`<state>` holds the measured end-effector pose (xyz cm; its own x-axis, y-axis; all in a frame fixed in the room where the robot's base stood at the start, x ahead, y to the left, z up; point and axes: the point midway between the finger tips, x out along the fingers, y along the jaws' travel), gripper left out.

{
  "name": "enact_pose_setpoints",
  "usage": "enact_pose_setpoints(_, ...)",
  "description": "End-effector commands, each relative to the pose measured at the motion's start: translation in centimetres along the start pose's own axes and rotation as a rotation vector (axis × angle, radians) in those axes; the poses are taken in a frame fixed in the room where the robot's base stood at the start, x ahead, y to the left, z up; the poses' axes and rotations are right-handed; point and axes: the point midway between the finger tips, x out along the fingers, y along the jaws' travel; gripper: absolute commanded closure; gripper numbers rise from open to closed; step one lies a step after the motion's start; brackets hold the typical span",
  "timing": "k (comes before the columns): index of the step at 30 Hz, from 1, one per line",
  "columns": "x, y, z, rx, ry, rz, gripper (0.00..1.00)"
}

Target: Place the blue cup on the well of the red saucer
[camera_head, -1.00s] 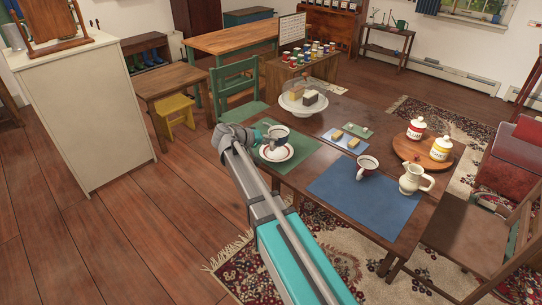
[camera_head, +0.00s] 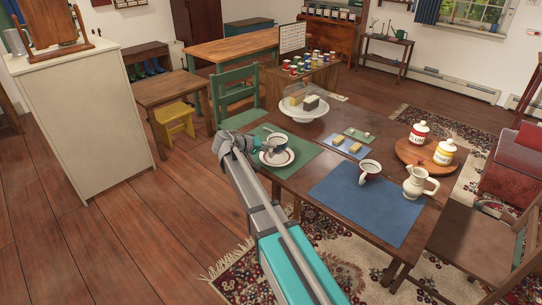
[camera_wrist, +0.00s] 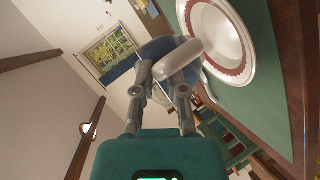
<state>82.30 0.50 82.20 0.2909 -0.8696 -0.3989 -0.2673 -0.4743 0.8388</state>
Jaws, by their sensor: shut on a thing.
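The blue cup (camera_head: 275,143) is upright in the head view, over the back part of the red saucer (camera_head: 278,160). The saucer is white with a red band and lies on the green mat. My gripper (camera_head: 256,143) comes in from the left. In the wrist view my gripper (camera_wrist: 165,76) is shut on the cup's pale handle, and the bluish cup body (camera_wrist: 157,48) is partly hidden behind it. The saucer (camera_wrist: 243,72) shows just beside the cup there. I cannot tell whether the cup touches it.
A glass-covered cake stand (camera_head: 303,112) stands behind the saucer. A wooden round board (camera_head: 407,152) holds two jars. A green chair (camera_head: 237,95) stands behind the table.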

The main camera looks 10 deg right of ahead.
Motion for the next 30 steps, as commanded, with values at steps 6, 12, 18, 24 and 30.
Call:
enact_pose_setpoints(6,1.0,-1.8,0.2,0.000,0.000,0.001,1.00)
enact_pose_setpoints(12,1.6,-3.0,0.7,0.000,0.000,0.001,1.00)
enact_pose_setpoints(18,1.7,-3.3,0.9,0.000,0.000,0.000,1.00)
enact_pose_setpoints(24,1.7,-3.3,0.9,0.000,-0.001,-0.001,1.00)
enact_pose_setpoints(30,1.7,-3.3,0.9,0.000,-0.001,-0.002,0.52)
